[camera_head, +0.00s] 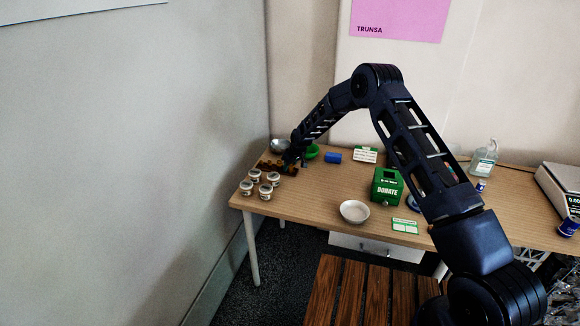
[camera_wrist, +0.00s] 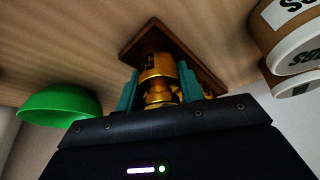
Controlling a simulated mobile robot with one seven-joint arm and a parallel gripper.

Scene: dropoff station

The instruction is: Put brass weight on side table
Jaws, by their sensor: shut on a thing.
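The brass weight (camera_wrist: 156,66) is a gold-coloured, knobbed cylinder with dark markings in the wrist view. My gripper (camera_wrist: 160,80) is shut on it, with one teal finger on each side. Behind it is a brown wooden weight stand (camera_wrist: 192,56), and more gold-coloured metal shows close by; whether the weight touches the stand I cannot tell. In the head view my gripper (camera_head: 291,158) is at the far left of the desk, over the stand (camera_head: 265,166), and mostly hides the held weight. The side table (camera_head: 365,292), of dark wooden slats, stands low in front of the desk.
Several white-labelled jars (camera_head: 266,190) stand close to my gripper. A green bowl (camera_head: 311,151) and metal bowl (camera_head: 279,146) are beside it. The side table's visible top is bare.

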